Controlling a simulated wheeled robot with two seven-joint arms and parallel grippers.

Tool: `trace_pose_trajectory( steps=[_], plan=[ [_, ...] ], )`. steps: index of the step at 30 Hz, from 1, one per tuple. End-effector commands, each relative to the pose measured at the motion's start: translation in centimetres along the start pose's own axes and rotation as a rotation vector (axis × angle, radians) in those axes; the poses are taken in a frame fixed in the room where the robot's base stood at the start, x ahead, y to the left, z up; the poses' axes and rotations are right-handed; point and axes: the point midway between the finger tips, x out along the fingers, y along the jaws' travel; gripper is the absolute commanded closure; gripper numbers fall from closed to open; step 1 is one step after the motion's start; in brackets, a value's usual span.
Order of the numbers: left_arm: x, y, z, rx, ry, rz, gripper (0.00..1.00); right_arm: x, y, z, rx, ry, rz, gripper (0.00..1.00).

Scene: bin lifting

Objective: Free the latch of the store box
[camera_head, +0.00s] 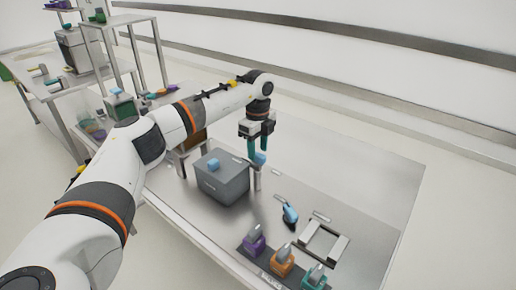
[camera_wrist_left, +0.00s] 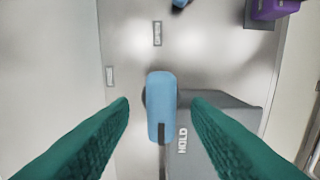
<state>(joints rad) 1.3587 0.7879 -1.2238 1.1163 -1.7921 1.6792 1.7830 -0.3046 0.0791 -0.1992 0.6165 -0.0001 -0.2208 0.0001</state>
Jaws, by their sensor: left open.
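The grey store box (camera_head: 222,186) stands on the metal table, with a small blue block or knob (camera_head: 213,164) on its lid. My left gripper (camera_head: 258,152) points down over this handle. In the left wrist view the blue handle (camera_wrist_left: 161,100) lies between the two open green fingers (camera_wrist_left: 160,106), with a gap on each side. The box's grey top (camera_wrist_left: 235,125) shows below right, beside the word HOLD. My right gripper is in neither view.
A blue and black tool (camera_head: 290,213) lies right of the box. A metal frame (camera_head: 325,242) and purple (camera_head: 254,242), orange (camera_head: 282,261) and teal (camera_head: 314,277) items sit at the front. Shelving (camera_head: 150,50) stands at the back left.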

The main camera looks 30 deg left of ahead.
Motion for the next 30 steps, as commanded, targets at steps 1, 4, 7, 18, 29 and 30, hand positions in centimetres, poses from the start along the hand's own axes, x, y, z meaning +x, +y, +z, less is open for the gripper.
trace_pose_trajectory(
  steps=[1, 4, 7, 18, 29, 30],
  plan=[
    [0.5, 0.0, 0.0, 0.0, 0.0, -0.002, 0.56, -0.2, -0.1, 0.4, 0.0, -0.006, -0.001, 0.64],
    [1.3, 0.0, 0.0, 0.0, 0.0, -0.001, 0.56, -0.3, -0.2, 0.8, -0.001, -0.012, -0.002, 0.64],
    [1.6, 0.0, 0.0, 0.0, 0.0, 0.0, 0.56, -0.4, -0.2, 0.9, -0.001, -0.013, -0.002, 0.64],
    [1.7, 0.0, 0.0, 0.0, 0.0, 0.001, 0.78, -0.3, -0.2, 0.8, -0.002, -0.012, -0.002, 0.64],
    [1.6, 0.0, 0.0, 0.014, 0.0, 0.0, 1.0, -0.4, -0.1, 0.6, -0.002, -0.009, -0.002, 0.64],
    [1.6, 0.0, 0.0, 0.024, -0.001, 0.0, 1.0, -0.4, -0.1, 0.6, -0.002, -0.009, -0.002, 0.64]
  ],
)
